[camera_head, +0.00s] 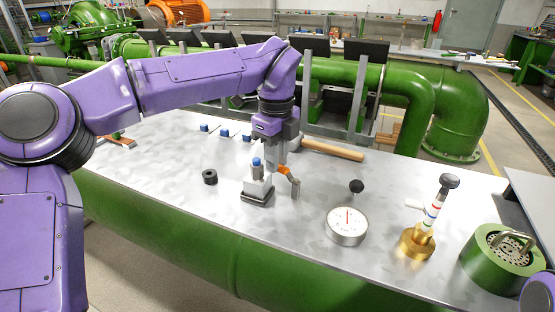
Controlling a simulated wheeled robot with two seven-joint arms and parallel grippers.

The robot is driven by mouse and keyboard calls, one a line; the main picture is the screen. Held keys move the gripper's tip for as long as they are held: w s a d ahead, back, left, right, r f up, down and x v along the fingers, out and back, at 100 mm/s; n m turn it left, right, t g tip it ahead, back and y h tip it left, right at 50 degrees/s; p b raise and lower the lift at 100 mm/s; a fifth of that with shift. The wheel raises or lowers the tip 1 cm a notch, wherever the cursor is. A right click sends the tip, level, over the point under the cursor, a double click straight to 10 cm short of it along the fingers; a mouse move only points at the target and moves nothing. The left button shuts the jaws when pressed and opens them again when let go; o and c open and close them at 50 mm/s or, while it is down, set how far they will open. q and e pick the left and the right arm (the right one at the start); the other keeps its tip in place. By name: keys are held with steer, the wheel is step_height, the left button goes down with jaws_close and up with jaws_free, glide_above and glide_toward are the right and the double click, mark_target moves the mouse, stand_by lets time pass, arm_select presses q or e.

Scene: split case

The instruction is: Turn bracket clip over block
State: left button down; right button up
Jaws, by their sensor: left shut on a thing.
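My left gripper (279,163) reaches down over the middle of the metal table and is shut on a small orange-brown piece, apparently the bracket clip (287,173). The clip is tilted, and its upper end is hidden at the fingers. A grey block (258,190) on a dark base stands upright just left of the clip, with a blue knob (257,162) on top. A short grey cylindrical part (296,189) shows at the clip's lower right end. I cannot tell whether the clip touches the block. My right gripper is out of view.
A black ring (210,177) lies left of the block. The table's left part is mostly clear.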

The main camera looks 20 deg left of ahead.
arm_select(q)
steer(key=shift+r, duration=0.1)
steer(key=c, duration=1)
jaws_free()
